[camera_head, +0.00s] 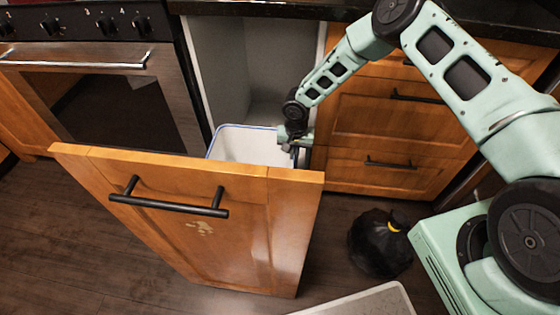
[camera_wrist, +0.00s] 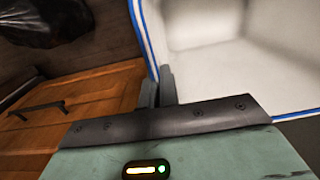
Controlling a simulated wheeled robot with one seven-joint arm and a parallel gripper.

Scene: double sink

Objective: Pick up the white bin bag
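The white bin bag (camera_head: 250,146) shows as a white, open-topped liner with a blue rim, standing inside the pulled-out wooden drawer. Its lower part is hidden behind the drawer front. In the wrist view its pale inside (camera_wrist: 225,70) fills the upper right, with the blue edge running down to my fingers. My gripper (camera_head: 293,147) is at the right side of the rim, pointing down. In the wrist view the fingers (camera_wrist: 158,88) are close together, one on each side of the rim, and look shut on it.
The drawer front (camera_head: 200,220) with its black handle stands out into the floor space. An oven (camera_head: 100,90) is at the left and wooden drawers (camera_head: 390,130) are at the right. A tied black bag (camera_head: 380,243) lies on the floor, near a pale panel (camera_head: 365,303).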

